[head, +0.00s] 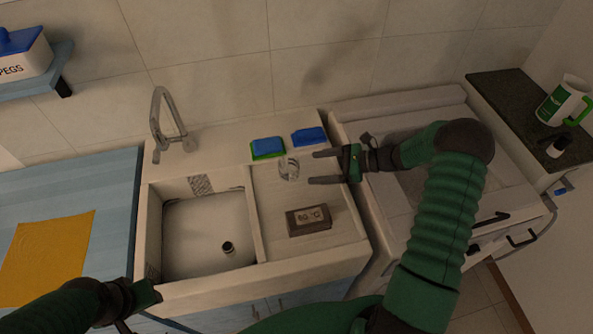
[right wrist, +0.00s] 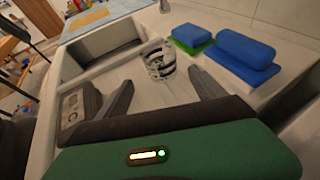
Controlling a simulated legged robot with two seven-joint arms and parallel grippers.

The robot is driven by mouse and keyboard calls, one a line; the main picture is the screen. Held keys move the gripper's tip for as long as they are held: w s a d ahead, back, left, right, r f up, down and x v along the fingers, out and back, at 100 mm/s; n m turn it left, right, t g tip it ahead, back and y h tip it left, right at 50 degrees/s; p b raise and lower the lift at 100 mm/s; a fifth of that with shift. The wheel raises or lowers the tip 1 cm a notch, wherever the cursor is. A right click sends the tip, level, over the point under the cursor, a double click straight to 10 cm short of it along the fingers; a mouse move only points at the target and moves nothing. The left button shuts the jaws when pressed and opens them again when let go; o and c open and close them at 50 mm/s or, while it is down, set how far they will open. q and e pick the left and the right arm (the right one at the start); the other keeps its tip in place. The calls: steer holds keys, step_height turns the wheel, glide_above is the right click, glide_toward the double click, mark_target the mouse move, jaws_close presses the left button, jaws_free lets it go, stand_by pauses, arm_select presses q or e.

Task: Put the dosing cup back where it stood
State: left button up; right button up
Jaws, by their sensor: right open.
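The dosing cup (head: 289,169) is clear and stands upright on the drainboard right of the sink basin. It also shows in the right wrist view (right wrist: 160,64), just beyond my fingertips. My right gripper (head: 312,168) is open and empty, with its fingers pointing at the cup from the right. The cup sits at the opening of the fingers, apart from them as far as I can tell. My left gripper (head: 150,295) is at the lower left, over the counter edge by the sink; its fingers are not clear.
A blue and green sponge (head: 267,148) and a blue one (head: 309,137) lie behind the cup. A brown box marked 60 °C (head: 309,220) lies in front. The tap (head: 168,125) and basin (head: 200,240) are left. A yellow cloth (head: 47,260) lies on the blue counter.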

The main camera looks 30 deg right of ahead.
steer(key=v, duration=0.5)
steer(key=shift+s+d+r, duration=0.2)
steer(key=shift+s+d, duration=0.05)
